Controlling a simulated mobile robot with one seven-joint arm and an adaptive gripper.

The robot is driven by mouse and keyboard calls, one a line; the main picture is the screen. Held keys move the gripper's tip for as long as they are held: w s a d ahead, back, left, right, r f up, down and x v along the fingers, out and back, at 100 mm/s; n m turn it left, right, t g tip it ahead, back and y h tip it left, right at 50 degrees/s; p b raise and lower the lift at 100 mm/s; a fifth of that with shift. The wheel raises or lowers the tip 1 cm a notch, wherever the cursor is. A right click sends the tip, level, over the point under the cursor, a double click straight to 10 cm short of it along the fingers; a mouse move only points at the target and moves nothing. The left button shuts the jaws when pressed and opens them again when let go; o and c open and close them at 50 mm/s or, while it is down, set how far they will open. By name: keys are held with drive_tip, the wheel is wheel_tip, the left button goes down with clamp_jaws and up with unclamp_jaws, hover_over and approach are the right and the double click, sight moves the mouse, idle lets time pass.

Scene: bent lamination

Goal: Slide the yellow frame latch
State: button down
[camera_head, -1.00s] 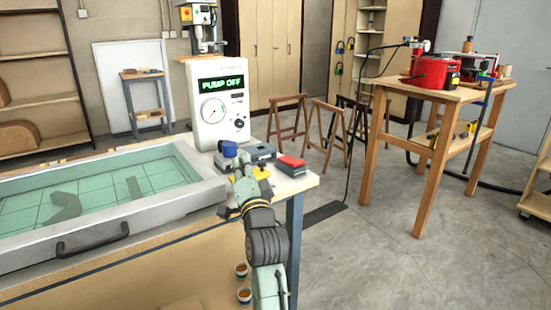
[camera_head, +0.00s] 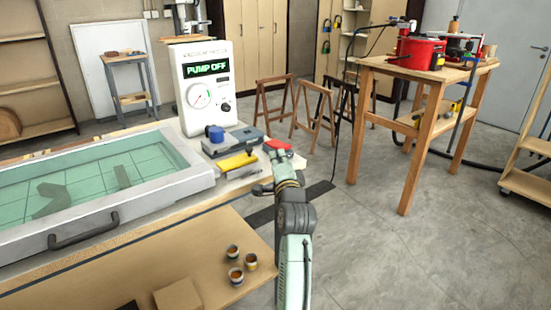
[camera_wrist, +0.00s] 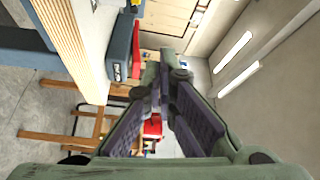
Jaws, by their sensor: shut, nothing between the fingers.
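A yellow bar (camera_head: 238,162) lies on the bench at the right end of the grey frame; I cannot tell for sure whether it is the latch. The grey frame (camera_head: 135,205) has a green glass-like panel and a dark handle on its front. My gripper (camera_head: 263,189) is just off the bench's right end, to the right of and nearer than the yellow bar, and apart from it. In the wrist view my gripper's fingers (camera_wrist: 163,85) come together with nothing between them. The yellow bar cannot be made out in the wrist view.
A grey device with a blue knob (camera_head: 216,134) and a red-topped block (camera_head: 276,146) sit by the yellow bar. Behind stands a white pump box (camera_head: 201,90) reading "PUMP OFF". Several small cups (camera_head: 236,275) stand on the lower shelf.

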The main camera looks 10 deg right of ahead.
drive_tip(key=w, duration=0.2)
drive_tip(key=w+p, duration=0.1)
drive_tip(key=w, duration=0.4)
drive_tip(key=shift+r+p, duration=0.35)
drive_tip(key=shift+r, duration=0.05)
drive_tip(key=a, duration=0.1)
drive_tip(key=a+p, duration=0.1)
drive_tip(key=s+a, duration=0.1)
drive_tip(key=shift+s+a+f, duration=0.1)
drive_tip(key=shift+f, duration=0.3)
drive_tip(key=shift+s+a+f, duration=0.15)
drive_tip(key=shift+a, duration=0.15)
